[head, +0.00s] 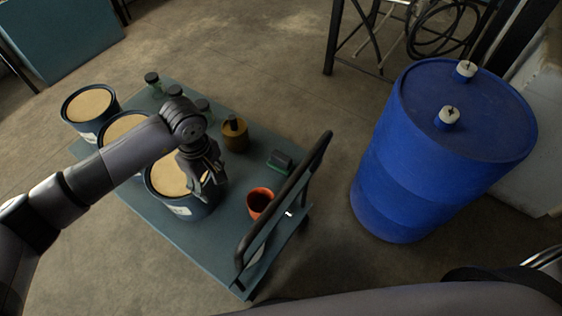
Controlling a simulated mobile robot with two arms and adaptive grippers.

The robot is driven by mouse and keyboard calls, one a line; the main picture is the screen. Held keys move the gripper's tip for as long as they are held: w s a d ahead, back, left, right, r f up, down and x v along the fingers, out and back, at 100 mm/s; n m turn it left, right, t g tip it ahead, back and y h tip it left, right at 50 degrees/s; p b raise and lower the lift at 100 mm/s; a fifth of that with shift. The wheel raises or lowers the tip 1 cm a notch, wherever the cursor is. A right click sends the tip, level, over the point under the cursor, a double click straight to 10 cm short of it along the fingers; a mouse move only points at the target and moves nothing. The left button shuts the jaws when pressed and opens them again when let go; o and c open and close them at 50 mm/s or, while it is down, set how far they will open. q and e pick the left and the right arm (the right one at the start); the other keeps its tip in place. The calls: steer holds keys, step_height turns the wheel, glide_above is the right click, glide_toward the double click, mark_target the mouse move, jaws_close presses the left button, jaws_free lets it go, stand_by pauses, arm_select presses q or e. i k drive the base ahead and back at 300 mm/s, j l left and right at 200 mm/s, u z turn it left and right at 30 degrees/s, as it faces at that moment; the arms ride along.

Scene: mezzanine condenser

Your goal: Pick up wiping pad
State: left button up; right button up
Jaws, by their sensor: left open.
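A small green block with a dark top (280,161), which looks like the wiping pad, lies on the blue-green platform cart (180,235) near the cart's handle. My left gripper (207,190) is open and points down over the nearest tub, to the left of the pad and apart from it. Nothing shows between its fingers. My right gripper is out of view.
Several dark tubs with tan tops (90,103) stand along the cart's left side. Small dark-capped jars (153,83), a brown container (235,134) and an orange cup (260,203) stand on it. The black handle (285,200) rises beside the pad. A blue drum (430,150) stands right.

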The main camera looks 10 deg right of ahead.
mark_target(283, 164)
steer(key=i+l, duration=0.35)
steer(key=l, duration=0.2)
steer(key=i+l, duration=0.35)
steer(key=l, duration=0.15)
